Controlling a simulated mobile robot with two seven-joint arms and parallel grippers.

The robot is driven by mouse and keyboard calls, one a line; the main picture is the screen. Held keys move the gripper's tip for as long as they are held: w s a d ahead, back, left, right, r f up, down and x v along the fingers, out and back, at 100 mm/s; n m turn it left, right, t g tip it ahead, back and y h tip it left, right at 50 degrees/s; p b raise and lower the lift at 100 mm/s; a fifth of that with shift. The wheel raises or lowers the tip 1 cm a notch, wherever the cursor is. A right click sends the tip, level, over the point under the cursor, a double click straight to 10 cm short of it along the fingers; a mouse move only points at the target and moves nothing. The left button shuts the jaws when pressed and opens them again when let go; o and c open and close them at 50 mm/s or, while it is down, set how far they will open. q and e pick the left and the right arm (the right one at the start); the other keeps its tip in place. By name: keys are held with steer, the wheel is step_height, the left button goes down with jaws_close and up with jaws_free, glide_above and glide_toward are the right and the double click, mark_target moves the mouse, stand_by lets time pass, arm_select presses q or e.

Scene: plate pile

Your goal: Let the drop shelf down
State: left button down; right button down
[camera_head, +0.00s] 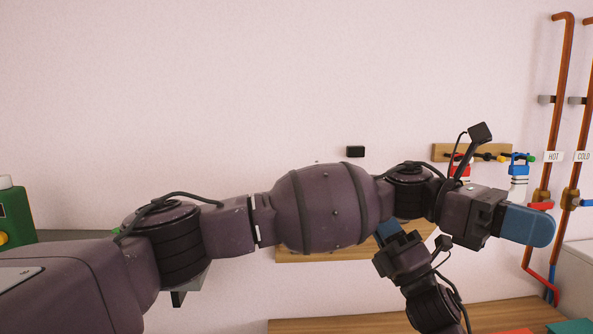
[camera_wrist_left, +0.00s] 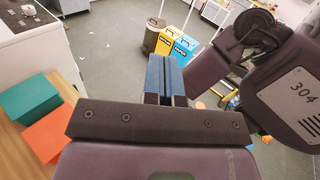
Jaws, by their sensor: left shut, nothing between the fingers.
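A wooden board (camera_head: 335,257), which looks like the drop shelf, is at the wall in the head view. My left arm crosses in front and hides most of it, so I cannot tell its full tilt. A small black block (camera_head: 355,152) is on the wall above it. My left gripper (camera_head: 528,225) is shut and empty, with blue fingers right of the board; they also show in the left wrist view (camera_wrist_left: 165,80). My right gripper (camera_head: 388,230) is in front of the board's right part. Its fingertips are partly hidden behind my left arm.
A wooden peg rack (camera_head: 440,152) hangs on the wall, with orange pipes (camera_head: 561,100) at right. A green box (camera_head: 15,215) is at far left. A wooden surface (camera_head: 390,323) lies below. Green (camera_wrist_left: 30,96) and orange (camera_wrist_left: 47,137) blocks show in the wrist view.

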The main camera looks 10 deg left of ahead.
arm_select(q)
steer(key=w+a+r+m+t+y, duration=0.1)
steer(key=w+a+m+t+y, duration=0.1)
steer(key=w, duration=0.3)
steer(key=w+a+r+m+t+y, duration=0.1)
steer(key=w+a+m+t, duration=0.15)
steer(key=w, duration=0.25)
steer(key=w+a+r+m+t+y, duration=0.55)
steer(key=w+a+r, duration=0.45)
steer(key=a+r, duration=0.3)
steer(key=w+a+f+n+y, duration=0.2)
steer(key=a+y, duration=0.2)
steer(key=a, duration=1)
steer(key=shift+s+d+f, duration=0.25)
steer(key=shift+s+f, duration=0.45)
steer(key=shift+f, duration=1.2)
steer(key=shift+s+d+f, duration=0.3)
steer(key=shift+s+f, duration=0.4)
steer(key=shift+f, duration=1.25)
steer(key=shift+s+d+f, duration=0.25)
steer(key=shift+s+f, duration=0.45)
steer(key=shift+f, duration=1.2)
